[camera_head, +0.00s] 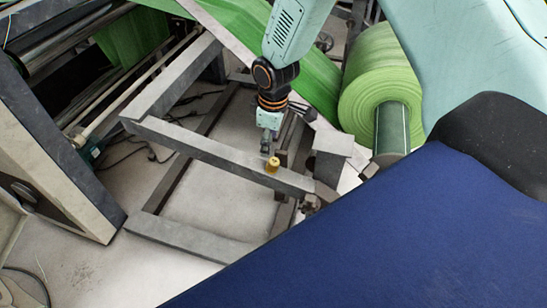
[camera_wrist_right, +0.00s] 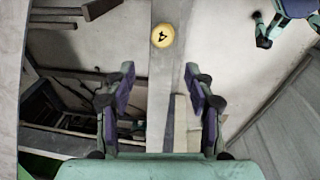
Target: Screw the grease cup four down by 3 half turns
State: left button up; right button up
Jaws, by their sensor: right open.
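The grease cup four is a small yellow-gold round cap (camera_head: 272,165) on the upper face of a grey steel beam (camera_head: 220,158) in the head view. In the right wrist view the cup (camera_wrist_right: 162,35) shows its top with a dark "4", ahead of the fingertips. My right gripper (camera_head: 266,149) comes down from the top of the head view and is just behind and above the cup. In the wrist view the right gripper (camera_wrist_right: 160,80) is open, with nothing between its fingers and the cup beyond them. My left gripper is not in view.
A large green roll (camera_head: 380,85) stands right of my right arm, with a green web (camera_head: 310,75) running behind the arm. Grey frame bars surround the beam. A grey machine cabinet (camera_head: 50,150) is at the left. Cables lie on the pale floor (camera_head: 200,205).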

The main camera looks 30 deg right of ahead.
aim_at(273, 161)
jog(key=n, duration=0.1)
jog(key=s+n, duration=0.1)
jog(key=n, duration=0.1)
jog(key=shift+d+g, duration=0.3)
jog(key=shift+d, duration=0.05)
jog(key=shift+f+n, duration=0.15)
jog(key=shift+n, duration=0.55)
jog(key=f, duration=0.5)
jog(key=f+b, duration=0.1)
jog(key=f, duration=0.1)
jog(key=shift+w+d+f, duration=0.1)
jog(key=shift+w+f, duration=0.15)
jog(key=shift+w, duration=0.1)
grip_shut()
